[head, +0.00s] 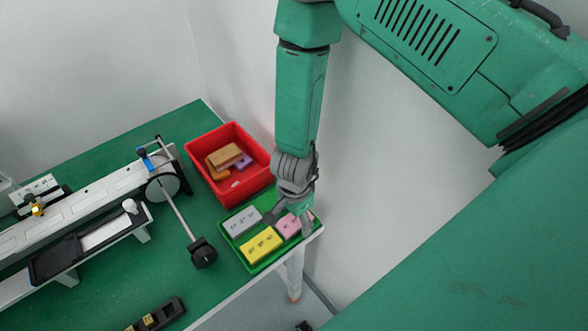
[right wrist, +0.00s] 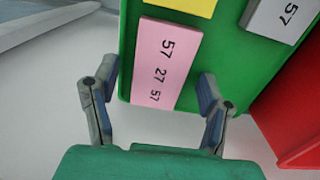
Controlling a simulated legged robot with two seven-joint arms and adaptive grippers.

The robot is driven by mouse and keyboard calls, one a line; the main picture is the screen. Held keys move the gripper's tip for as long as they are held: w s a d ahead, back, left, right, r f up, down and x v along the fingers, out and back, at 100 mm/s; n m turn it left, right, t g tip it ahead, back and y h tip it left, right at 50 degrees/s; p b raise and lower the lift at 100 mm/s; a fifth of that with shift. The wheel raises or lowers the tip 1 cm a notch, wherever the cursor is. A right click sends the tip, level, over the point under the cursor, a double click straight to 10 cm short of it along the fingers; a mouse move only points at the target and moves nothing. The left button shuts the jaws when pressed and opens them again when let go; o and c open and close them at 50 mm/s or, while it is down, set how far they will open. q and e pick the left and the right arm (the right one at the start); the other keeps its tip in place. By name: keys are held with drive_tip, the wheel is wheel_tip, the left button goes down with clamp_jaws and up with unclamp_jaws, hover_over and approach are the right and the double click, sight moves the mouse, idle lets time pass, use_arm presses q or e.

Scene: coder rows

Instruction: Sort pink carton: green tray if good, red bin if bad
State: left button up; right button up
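The pink carton (head: 288,226) lies in the green tray (head: 251,268), beside a grey and a yellow carton. In the right wrist view the pink carton (right wrist: 165,65) shows the printed numbers 57 27 57. My right gripper (head: 290,218) is over the tray at the pink carton. In the right wrist view its fingers (right wrist: 158,82) are spread on either side of the carton, with gaps showing. The red bin (head: 243,193) stands just behind the tray and holds several cartons. My left gripper is not in view.
A white conveyor (head: 100,205) with a rod-mounted black disc (head: 163,187) and a black knob-like end (head: 203,253) is left of the tray. A black holder (head: 160,315) with yellow tags is at the front. Green table (head: 115,275) is bare between them.

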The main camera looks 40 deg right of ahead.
wheel_tip(320, 180, up, 12)
idle(0.7)
drive_tip(key=shift+w, duration=0.1)
